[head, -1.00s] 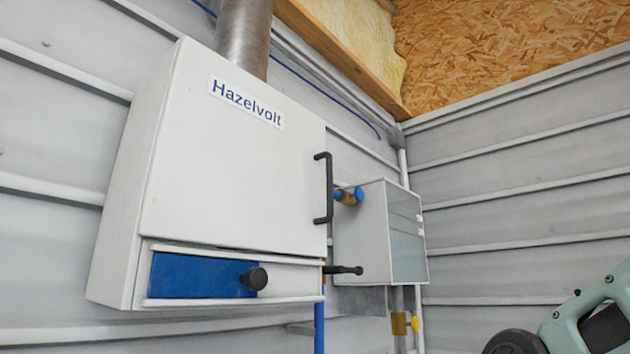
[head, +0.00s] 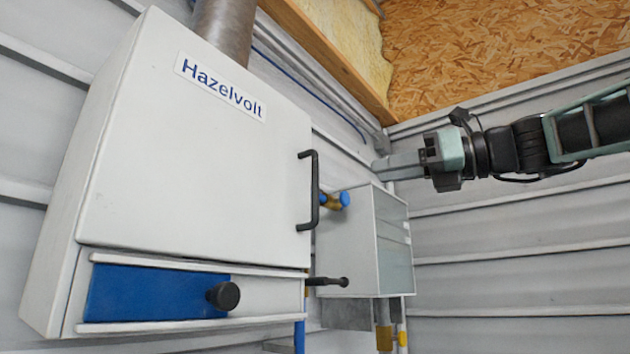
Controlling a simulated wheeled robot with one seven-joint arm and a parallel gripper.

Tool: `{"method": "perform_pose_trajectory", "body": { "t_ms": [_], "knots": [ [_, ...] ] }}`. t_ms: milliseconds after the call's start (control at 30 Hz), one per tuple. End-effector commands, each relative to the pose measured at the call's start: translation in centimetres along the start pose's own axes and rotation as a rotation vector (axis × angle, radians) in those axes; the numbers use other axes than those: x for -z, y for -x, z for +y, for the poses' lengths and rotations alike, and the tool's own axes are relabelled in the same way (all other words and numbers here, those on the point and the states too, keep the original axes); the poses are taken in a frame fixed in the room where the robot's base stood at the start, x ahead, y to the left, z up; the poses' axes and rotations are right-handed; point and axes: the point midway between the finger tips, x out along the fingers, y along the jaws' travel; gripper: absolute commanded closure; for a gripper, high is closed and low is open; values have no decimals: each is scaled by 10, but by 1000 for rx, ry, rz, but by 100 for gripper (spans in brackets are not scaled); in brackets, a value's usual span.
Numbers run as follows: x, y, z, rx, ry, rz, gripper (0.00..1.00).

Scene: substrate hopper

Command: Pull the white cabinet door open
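The white cabinet door (head: 200,160) is shut on the wall-mounted box, with a "Hazelvolt" label near its top. Its black bar handle (head: 315,190) stands upright along the door's right edge. My gripper (head: 378,168) reaches in from the right, pointing left. It is to the right of the handle and apart from it in the picture, in front of the wall above the small grey box. Its fingers are seen from the side, so I cannot tell whether they are open.
A black lever (head: 328,282) sticks out to the right. A small grey box (head: 365,240) with a blue-capped fitting (head: 338,199) is beside the handle. A metal duct (head: 225,28) rises above.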

Motion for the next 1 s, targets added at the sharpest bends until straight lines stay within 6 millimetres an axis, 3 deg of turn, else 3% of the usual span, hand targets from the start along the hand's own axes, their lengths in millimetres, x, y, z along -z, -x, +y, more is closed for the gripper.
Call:
{"method": "perform_pose_trajectory", "body": {
  "t_ms": [400,600,800,1000],
  "knots": [
    [-3,-89,1,-3,-2,3,70],
    [-2,-122,0,-2,0,2,70],
    [0,-137,0,0,2,2,70],
    [1,-139,0,1,2,2,70]
  ]
}}
